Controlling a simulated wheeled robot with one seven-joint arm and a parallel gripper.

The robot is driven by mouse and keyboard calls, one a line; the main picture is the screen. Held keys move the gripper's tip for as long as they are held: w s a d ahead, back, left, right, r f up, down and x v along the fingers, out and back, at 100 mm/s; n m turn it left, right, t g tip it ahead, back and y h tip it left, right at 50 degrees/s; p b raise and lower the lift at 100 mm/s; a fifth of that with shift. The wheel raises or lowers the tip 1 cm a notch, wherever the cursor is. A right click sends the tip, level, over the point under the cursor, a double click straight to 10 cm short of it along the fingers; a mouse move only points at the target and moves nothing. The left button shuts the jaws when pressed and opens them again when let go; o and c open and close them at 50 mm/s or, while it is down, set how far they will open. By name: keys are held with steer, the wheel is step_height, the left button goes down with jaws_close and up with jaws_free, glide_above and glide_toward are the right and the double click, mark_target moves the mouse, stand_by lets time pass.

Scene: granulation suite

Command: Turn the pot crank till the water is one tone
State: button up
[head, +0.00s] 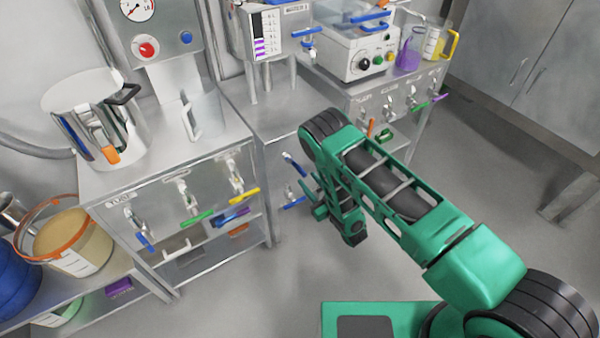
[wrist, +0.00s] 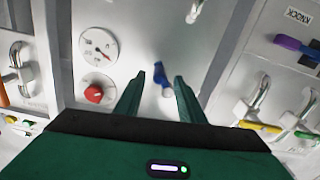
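In the wrist view a small crank-like fitting with a blue arm (wrist: 158,74) and a pale round end (wrist: 167,92) sits on a grey metal panel. My gripper (wrist: 163,82) is open, its two green fingers apart with this fitting showing between their tips. I cannot tell whether the fingers touch it. In the head view my gripper (head: 316,208) hangs low beside the middle cabinet, near blue handles (head: 293,163) on its front. A steel pot (head: 85,98) with a black handle stands on the left cabinet. I cannot make out the water or its tone.
A dial gauge (wrist: 98,45) and a red knob (wrist: 93,93) are left of the fitting. A clear jug (head: 204,115) stands by the pot. The floor (head: 245,300) left of my base is clear.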

mark_target(296, 167)
steer(key=x, duration=0.6)
steer(key=shift+w+a, duration=0.2)
steer(key=shift+w, duration=0.05)
jaws_close()
steer(key=shift+a, duration=0.15)
